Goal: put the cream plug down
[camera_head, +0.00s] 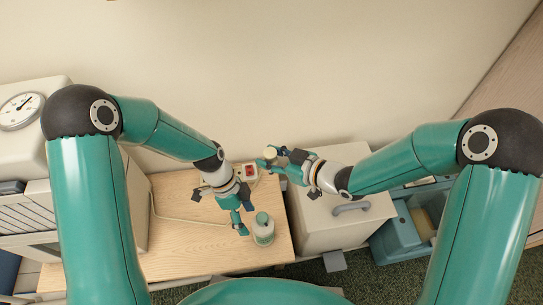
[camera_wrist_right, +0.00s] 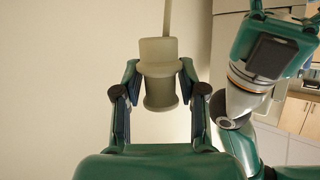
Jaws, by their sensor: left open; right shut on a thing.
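The cream plug (camera_wrist_right: 157,62) sits between the fingers of my right gripper (camera_wrist_right: 158,95), with a cord or stem rising from its far end. In the head view, the plug (camera_head: 271,152) shows small at the tips of my right gripper (camera_head: 269,159), raised near the wall. My right gripper is shut on it. My left gripper (camera_head: 241,217) is open, low over the wooden table (camera_head: 180,240), close beside a white-and-green canister (camera_head: 263,234). I cannot tell if they touch.
A power strip with a red switch (camera_head: 249,170) lies at the table's back edge. A thin cord (camera_head: 185,219) crosses the table. A pale cabinet with a handle (camera_head: 318,222) stands right of it, then a teal bin (camera_head: 398,238). The table's front left is clear.

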